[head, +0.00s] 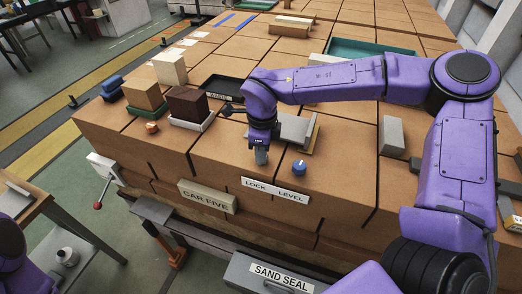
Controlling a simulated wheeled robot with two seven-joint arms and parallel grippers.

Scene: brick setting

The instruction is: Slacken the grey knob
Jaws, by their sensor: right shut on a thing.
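The grey knob (261,157) is on the top of the large brown brick block, near its front edge, above the LOCK LEVEL label. Only a little of it shows below my right gripper (262,146), which comes down on it from above. The right gripper is shut on the grey knob, and its fingers are hard to make out. Of my left arm, only purple links show at the lower left, and its gripper is out of view.
A blue knob (299,167) stands just right of the grey one, and an orange knob (152,127) stands to the left. A grey block (294,128) lies behind. Dark brown (187,103) and tan (143,93) blocks sit in trays further left.

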